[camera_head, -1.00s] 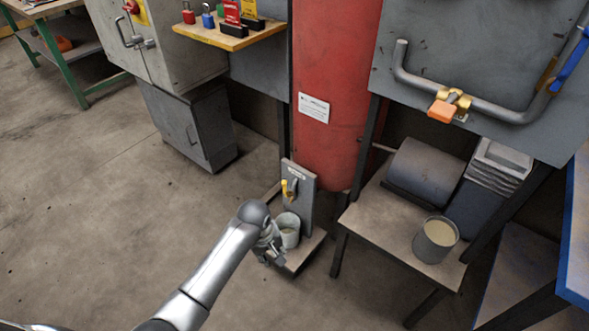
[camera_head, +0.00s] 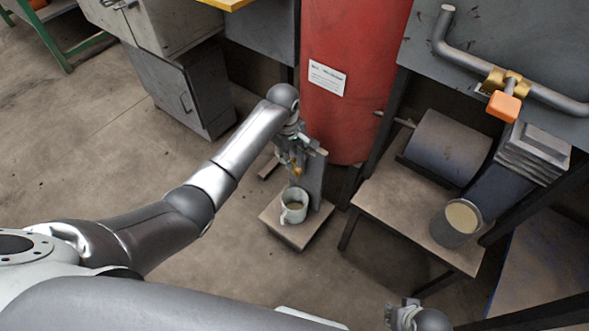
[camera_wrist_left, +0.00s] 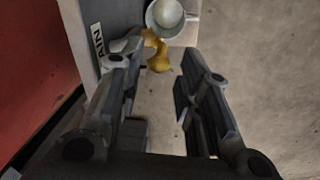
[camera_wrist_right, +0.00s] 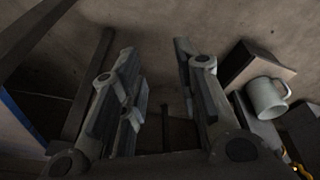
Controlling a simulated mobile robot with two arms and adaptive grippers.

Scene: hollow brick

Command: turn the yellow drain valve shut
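The yellow drain valve (camera_head: 297,171) is on a small upright grey panel (camera_head: 314,178), low in front of the red tank. My left gripper (camera_head: 291,147) is at the panel, just above the valve, and partly hides it. In the left wrist view the yellow valve (camera_wrist_left: 156,52) shows just beyond the fingertips of my open left gripper (camera_wrist_left: 158,70). The fingers are apart with nothing visibly held; contact with the valve cannot be told. My right gripper (camera_wrist_right: 155,52) is open and empty, away from the panel; it also shows at the bottom of the head view (camera_head: 404,314).
A light mug (camera_head: 294,207) stands on the panel's wooden base (camera_head: 297,235), below the valve. The red tank (camera_head: 352,110) rises behind. A small table (camera_head: 395,215) with a can (camera_head: 455,224) is at the right. Floor to the left is open.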

